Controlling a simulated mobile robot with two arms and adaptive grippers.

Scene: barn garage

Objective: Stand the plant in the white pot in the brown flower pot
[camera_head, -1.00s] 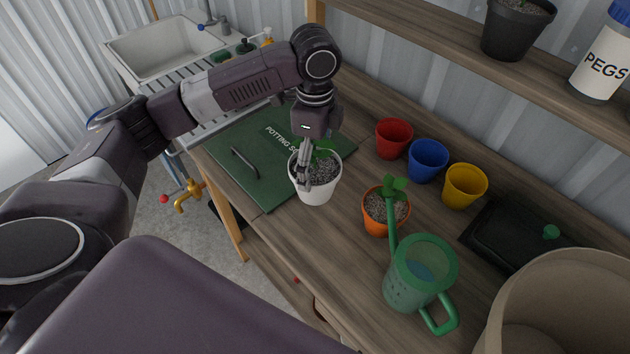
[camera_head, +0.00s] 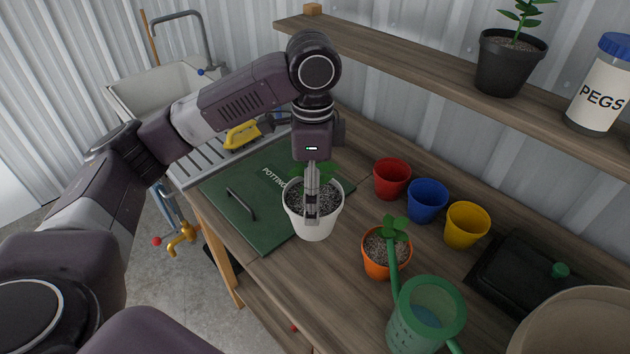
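The white pot (camera_head: 314,226) with dark soil and a green plant (camera_head: 323,173) stands upright at the edge of the green board. My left gripper (camera_head: 312,217) points straight down over it. Its fingers overlap the soil and near rim, and hide part of the plant. They are seen edge-on, so I cannot tell whether they are closed on the pot or how wide they are. A large tan-brown flower pot (camera_head: 575,330) is cut off at the bottom right corner; its inside barely shows. My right gripper is out of view.
Between them stand an orange pot (camera_head: 375,268) with a seedling and a green watering can (camera_head: 405,330). Red (camera_head: 391,184), blue (camera_head: 427,205) and yellow (camera_head: 466,228) cups and a black tray (camera_head: 505,272) line the back. A shelf (camera_head: 410,68) overhangs behind.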

